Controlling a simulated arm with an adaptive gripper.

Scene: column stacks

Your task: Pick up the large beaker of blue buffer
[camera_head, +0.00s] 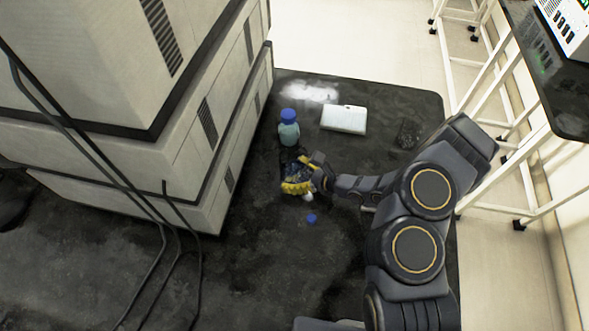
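A bottle with a blue cap and pale blue-green contents (289,132) stands upright on the dark bench, beside the stacked instruments. It is the only vessel with bluish contents that I can make out; no open beaker shows clearly. My gripper (294,166) is low over the bench, just in front of the bottle on the camera's side. Its fingers are small and dark against the dark bench, so I cannot tell whether they are open or hold anything. I cannot tell whether it touches the bottle.
A yellow item (297,188) lies right by my gripper, with a small white object (307,196) beside it. A small blue cap (311,218) lies nearer. A white box (344,119) and a dark mesh item (408,133) are to the right. Tall stacked instruments (190,160) block the left.

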